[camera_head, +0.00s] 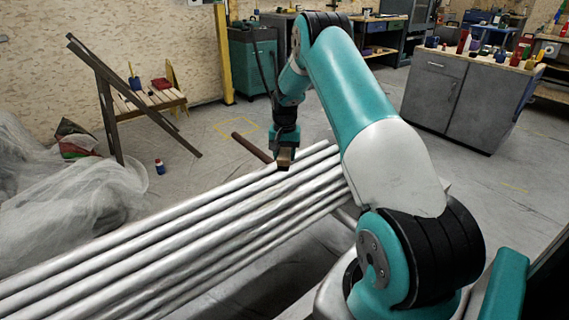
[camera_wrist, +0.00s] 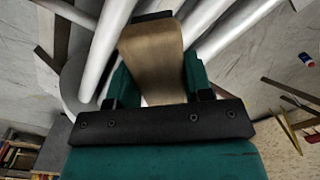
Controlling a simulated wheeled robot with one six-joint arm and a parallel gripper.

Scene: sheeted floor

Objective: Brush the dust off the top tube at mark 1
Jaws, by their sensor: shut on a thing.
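Several silver-grey tubes (camera_head: 190,222) run side by side from the lower left to the middle of the head view. They also show in the wrist view (camera_wrist: 98,52). My gripper (camera_head: 285,146) points down over the far part of the tubes. In the wrist view its green fingers (camera_wrist: 157,78) are shut on a flat tan brush (camera_wrist: 152,55) with a dark end. The dark end lies close to the tubes; I cannot tell whether it touches. I cannot make out mark 1 or any dust on the tubes.
A brown bar (camera_head: 252,147) sticks out beyond the tubes. Crumpled clear sheeting (camera_head: 70,205) lies at left, near a small blue and red can (camera_head: 160,167).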

